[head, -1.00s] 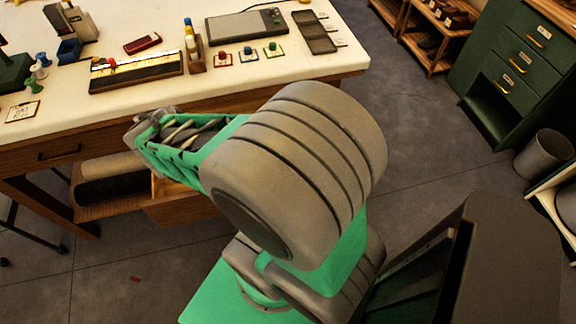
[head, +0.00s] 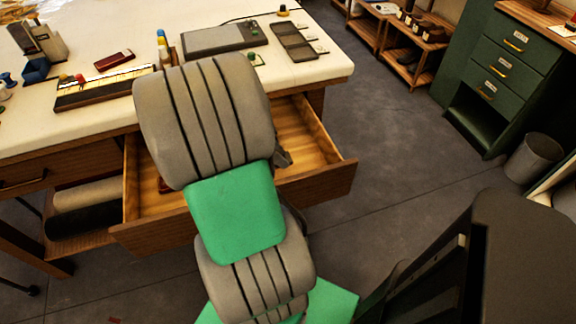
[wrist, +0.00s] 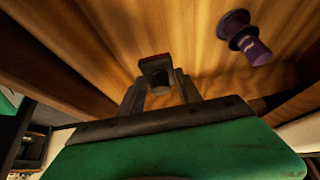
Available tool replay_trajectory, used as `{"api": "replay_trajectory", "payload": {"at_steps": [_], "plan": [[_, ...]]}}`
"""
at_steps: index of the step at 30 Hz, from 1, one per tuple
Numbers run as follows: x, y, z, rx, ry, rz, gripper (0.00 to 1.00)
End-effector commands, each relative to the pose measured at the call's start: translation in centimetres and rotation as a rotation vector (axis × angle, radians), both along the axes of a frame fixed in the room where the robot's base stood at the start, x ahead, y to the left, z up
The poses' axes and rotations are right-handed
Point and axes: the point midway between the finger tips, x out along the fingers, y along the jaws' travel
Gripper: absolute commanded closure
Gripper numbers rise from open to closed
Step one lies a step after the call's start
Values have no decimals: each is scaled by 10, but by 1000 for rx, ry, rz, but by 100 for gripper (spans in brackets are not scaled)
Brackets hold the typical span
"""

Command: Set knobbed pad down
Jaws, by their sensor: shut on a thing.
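My gripper (wrist: 160,90) is shut on a small dark pad with a red edge (wrist: 156,64), which fits the knobbed pad. It is over the wooden inside of the open drawer (head: 318,172). I cannot tell whether the pad touches the drawer floor. A purple knobbed piece (wrist: 246,38) is in the drawer, to the right of and apart from the held pad.
The drawer's wooden walls rise close around my gripper. Above it, the white table (head: 325,68) carries a grey device (head: 212,38), a dark tray (head: 292,42) and a long box (head: 100,90). Open floor lies to the right.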

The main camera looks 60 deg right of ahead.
Motion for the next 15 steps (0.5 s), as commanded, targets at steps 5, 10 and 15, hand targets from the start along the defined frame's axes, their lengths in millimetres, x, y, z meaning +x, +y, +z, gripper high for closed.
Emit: {"api": "replay_trajectory", "payload": {"at_steps": [5,10,15], "plan": [[-13,-17,-26,1,1,0,100],[-19,-25,-48,1,1,1,100],[-18,-25,-68,-1,-3,3,100]]}}
